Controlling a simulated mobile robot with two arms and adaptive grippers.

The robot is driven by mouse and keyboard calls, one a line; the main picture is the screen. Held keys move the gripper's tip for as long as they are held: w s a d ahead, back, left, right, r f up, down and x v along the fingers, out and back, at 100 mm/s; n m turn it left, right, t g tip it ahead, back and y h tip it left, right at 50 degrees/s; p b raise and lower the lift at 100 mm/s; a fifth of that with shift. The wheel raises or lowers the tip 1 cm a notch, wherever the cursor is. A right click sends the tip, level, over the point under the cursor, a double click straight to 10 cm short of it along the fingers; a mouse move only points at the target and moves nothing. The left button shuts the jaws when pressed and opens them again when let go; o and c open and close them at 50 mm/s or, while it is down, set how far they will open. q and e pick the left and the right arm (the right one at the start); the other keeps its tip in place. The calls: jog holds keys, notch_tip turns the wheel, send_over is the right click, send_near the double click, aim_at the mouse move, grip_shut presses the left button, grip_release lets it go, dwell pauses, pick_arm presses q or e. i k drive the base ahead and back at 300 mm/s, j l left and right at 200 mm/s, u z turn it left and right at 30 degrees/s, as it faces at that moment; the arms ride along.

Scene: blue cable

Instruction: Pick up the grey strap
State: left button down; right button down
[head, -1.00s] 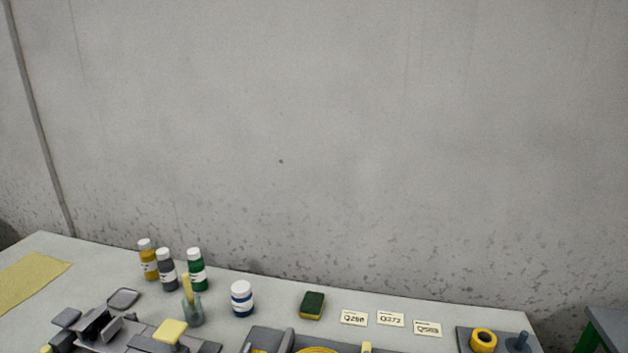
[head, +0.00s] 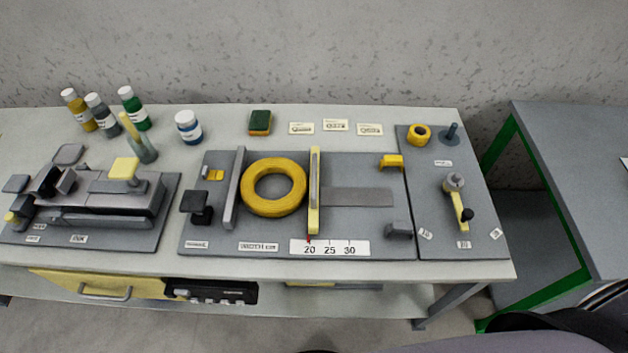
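No loose strap stands out clearly in the head view. A flat grey strip (head: 358,197) lies on the grey middle board (head: 270,160), to the right of an upright yellow-edged bar (head: 314,205). I cannot tell whether it is the strap or a fixed part of the board. A yellow ring-shaped coil (head: 248,190) lies to the left of that bar. Neither of my grippers is in view.
A grey machine (head: 100,205) stands on the left board. Bottles (head: 133,110), a jar (head: 188,128), a sponge (head: 260,122) and label cards (head: 335,126) line the back. The right board (head: 487,205) holds a crank (head: 457,200). Another table (head: 575,150) stands right, across a gap.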

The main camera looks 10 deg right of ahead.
aim_at(395, 226)
jog(key=l+z, duration=0.2)
jog(key=z, duration=0.75)
jog(key=k, duration=0.05)
